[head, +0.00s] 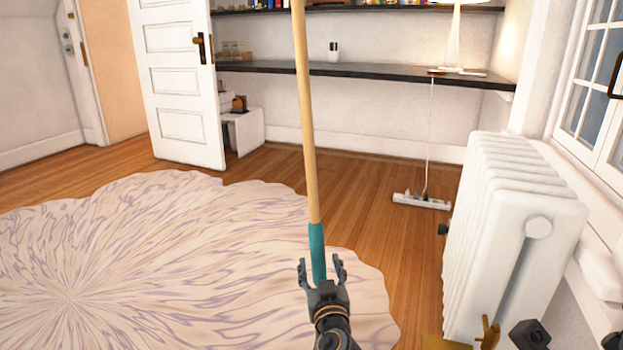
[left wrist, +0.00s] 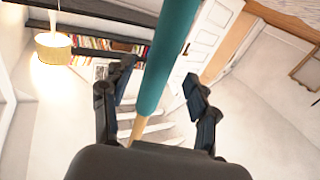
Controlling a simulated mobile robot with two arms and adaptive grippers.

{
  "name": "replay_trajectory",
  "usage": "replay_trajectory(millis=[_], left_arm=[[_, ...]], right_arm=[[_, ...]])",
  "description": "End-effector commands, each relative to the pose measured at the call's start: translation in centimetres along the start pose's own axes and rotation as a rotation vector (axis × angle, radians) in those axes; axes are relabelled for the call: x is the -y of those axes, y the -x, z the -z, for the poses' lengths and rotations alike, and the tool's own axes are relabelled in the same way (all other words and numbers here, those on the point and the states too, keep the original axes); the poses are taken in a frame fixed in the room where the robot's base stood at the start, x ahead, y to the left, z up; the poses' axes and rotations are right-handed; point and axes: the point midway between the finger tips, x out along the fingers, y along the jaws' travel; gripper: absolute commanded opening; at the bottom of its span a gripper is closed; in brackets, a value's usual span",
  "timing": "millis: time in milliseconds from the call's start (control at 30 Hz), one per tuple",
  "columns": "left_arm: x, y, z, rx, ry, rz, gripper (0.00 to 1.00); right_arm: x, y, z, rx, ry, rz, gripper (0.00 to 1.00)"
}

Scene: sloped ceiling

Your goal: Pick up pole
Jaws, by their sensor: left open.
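The pole (head: 306,120) is a long pale wooden stick with a teal section (head: 317,245) near its lower visible part. It stands nearly upright in the head view and runs out of the top of the picture. My left gripper (head: 320,270) is open at the teal section, with one finger on each side of it. In the left wrist view the pole (left wrist: 168,55) passes between the spread fingers of the gripper (left wrist: 157,75). Whether any finger touches it, I cannot tell. The pole's lower end is hidden behind the gripper. My right gripper is not in view.
A pale patterned rug (head: 110,265) covers the wooden floor at left. A white radiator (head: 500,240) stands at right beneath the window. A white door (head: 180,85) stands open.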

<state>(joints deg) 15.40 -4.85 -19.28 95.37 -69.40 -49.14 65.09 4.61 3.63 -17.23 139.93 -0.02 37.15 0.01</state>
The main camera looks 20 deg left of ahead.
Motion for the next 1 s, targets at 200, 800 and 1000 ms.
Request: replay_trajectory(millis=[200, 800, 1000], left_arm=[[0.0, -3.4, -0.1, -0.003, -0.002, 0.001, 0.59], [0.0, -4.6, 0.0, 0.000, 0.000, 0.000, 0.12], [-0.1, -4.6, 0.2, -0.004, 0.000, -0.001, 0.00]], right_arm=[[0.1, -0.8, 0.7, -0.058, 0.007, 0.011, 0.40], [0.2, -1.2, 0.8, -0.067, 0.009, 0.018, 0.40], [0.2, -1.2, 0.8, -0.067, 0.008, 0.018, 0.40]])
